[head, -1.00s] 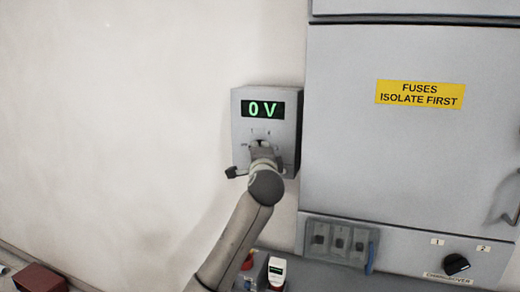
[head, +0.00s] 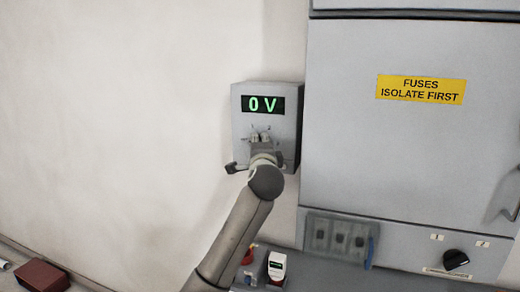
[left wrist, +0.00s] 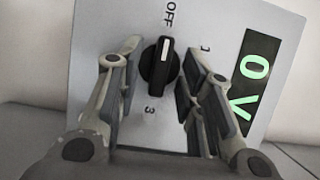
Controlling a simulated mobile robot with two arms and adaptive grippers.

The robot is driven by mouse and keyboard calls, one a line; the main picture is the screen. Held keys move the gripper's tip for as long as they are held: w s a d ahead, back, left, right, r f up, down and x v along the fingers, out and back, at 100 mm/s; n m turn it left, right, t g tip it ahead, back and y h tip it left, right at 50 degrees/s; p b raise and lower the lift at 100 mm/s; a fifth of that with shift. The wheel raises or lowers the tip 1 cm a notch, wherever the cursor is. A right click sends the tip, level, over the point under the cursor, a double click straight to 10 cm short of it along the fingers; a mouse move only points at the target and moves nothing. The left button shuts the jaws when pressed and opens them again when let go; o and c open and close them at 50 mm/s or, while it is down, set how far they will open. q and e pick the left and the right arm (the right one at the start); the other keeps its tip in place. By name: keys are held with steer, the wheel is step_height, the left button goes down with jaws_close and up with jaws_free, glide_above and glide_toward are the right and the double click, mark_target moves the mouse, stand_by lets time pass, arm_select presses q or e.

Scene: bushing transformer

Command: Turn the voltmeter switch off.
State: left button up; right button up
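The voltmeter (head: 240,120) is a grey box on the wall with a green display reading 0 V. Its black switch knob (left wrist: 158,68) shows in the left wrist view, with a white pointer line directed roughly towards the OFF label (left wrist: 170,13). The labels 1 and 3 also show around it. My left gripper (head: 262,138) is in front of the lower voltmeter face and hides the knob in the head view. In the left wrist view its fingers (left wrist: 162,62) are open, one on each side of the knob, with gaps visible. My right gripper is not in view.
A grey fuse cabinet (head: 350,140) with a yellow label stands close to the right. Below it are a switch panel (head: 338,237) and a black changeover knob (head: 455,259). Small devices (head: 276,267) sit beneath my left arm. The wall to the left is clear.

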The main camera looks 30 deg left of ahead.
arm_select(q)
steer(key=v, duration=1.2)
